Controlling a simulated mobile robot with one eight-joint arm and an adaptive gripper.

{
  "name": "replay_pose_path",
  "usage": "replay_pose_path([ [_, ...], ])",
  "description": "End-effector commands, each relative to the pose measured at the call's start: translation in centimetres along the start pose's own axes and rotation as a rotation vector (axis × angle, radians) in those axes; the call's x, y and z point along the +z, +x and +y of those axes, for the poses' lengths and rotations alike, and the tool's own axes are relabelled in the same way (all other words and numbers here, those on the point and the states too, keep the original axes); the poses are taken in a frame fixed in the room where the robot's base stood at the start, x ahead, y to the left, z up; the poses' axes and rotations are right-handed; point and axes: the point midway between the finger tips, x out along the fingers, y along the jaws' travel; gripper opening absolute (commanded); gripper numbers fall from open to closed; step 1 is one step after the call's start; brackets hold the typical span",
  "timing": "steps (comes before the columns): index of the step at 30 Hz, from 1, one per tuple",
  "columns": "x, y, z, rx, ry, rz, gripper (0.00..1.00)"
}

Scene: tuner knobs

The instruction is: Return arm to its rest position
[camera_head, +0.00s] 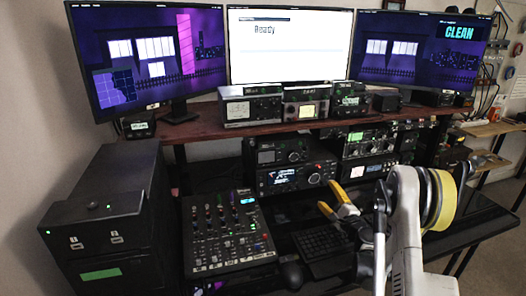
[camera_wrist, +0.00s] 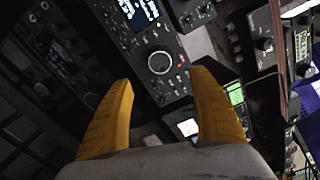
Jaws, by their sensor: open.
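My gripper (camera_head: 335,199) has yellow fingers and sits at the end of my white arm, in front of the radio equipment in the head view. Its fingers are apart and nothing is between them. In the wrist view my gripper (camera_wrist: 160,85) shows two yellow fingers spread wide, with a radio front (camera_wrist: 155,45) and its large round knob (camera_wrist: 160,62) beyond them. The gap between fingertips and radio is hard to judge. In the head view, a radio with a lit display (camera_head: 295,178) is left of my gripper.
A mixer (camera_head: 228,232) and a keyboard (camera_head: 322,242) lie on the black desk below and left of my gripper. A shelf (camera_head: 215,132) with several small devices and three monitors (camera_head: 290,45) stands behind. A dark cabinet (camera_head: 105,215) is at the left.

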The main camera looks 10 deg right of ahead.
Motion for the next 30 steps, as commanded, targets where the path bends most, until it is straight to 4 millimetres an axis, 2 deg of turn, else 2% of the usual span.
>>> replay_pose_path([
  [2, 0.5, 0.1, -0.2, 0.007, -0.010, -0.005, 0.70],
  [5, 2.5, 0.5, -1.4, 0.040, -0.061, -0.025, 0.70],
  [8, 6.5, 0.7, -3.2, 0.106, -0.167, -0.067, 0.70],
  [10, 10.1, 0.3, -4.5, 0.165, -0.264, -0.104, 0.70],
  [14, 16.4, -1.7, -6.5, 0.276, -0.457, -0.179, 0.70],
  [17, 20.8, -4.3, -7.5, 0.359, -0.604, -0.237, 0.70],
  [21, 25.9, -9.3, -8.0, 0.471, -0.810, -0.319, 0.70],
  [25, 29.2, -15.0, -8.0, 0.570, -1.003, -0.391, 0.70],
  [30, 31.5, -23.4, -7.0, 0.695, -1.257, -0.481, 0.70],
])
